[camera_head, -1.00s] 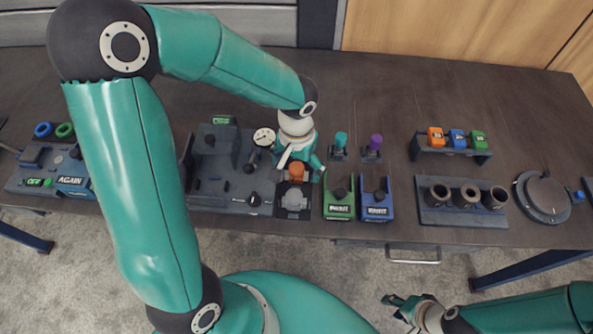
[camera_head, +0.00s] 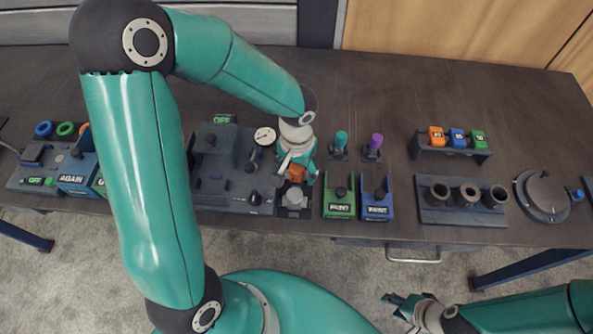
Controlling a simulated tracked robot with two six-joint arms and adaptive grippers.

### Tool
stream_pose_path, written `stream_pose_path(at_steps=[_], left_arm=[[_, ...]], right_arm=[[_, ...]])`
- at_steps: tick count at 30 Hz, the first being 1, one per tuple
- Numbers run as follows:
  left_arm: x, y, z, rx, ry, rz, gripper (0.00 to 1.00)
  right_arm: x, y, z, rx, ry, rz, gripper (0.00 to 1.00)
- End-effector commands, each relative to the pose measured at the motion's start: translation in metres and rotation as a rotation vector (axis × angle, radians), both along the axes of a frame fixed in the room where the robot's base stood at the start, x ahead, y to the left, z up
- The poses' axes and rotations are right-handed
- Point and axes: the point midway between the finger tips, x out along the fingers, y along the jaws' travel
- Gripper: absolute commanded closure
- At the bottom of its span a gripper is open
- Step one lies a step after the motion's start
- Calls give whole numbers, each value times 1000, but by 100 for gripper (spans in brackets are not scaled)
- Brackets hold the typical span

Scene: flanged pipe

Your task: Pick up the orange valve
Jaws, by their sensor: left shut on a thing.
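The orange valve (camera_head: 296,173) is at the right end of the dark grey fixture, above a light grey flanged part (camera_head: 294,196). My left gripper (camera_head: 299,172) comes down from above and is shut on the orange valve. Its fingers cover part of the valve, and I cannot tell whether the valve still touches the fixture. My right gripper (camera_head: 398,306) is at the bottom right, in front of the table and away from the valve. Its fingers look spread, with nothing visible between them.
A gauge (camera_head: 264,136) stands just left of the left gripper. A green box (camera_head: 339,204) and a blue box (camera_head: 376,204) are to the right, with teal (camera_head: 341,139) and purple (camera_head: 375,142) pegs behind. The far middle of the table (camera_head: 400,85) is clear.

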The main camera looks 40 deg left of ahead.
Motion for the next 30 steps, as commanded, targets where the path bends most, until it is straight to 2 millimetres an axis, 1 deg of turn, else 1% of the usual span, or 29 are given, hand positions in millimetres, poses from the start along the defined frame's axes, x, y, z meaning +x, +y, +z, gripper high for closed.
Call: stream_pose_path(at_steps=[1,8,11,14,17,20,27,30], left_arm=[[-2,-2,-3,-3,7,-2,79],[-2,-2,-1,-3,8,-3,79],[-2,-1,5,-2,6,-2,79],[-1,-1,16,-1,2,0,79],[0,-1,32,-2,-1,-1,79],[0,0,54,-1,-3,-1,79],[0,0,122,-3,-7,1,79],[0,0,147,-3,-6,0,79]], right_arm=[[0,0,-1,0,0,0,60],[0,0,-1,0,0,0,60],[0,0,-1,0,0,0,60],[0,0,0,0,0,0,60],[0,0,1,0,0,0,60],[0,0,1,0,0,0,60],[0,0,1,0,0,0,60],[0,0,1,0,0,0,60]])
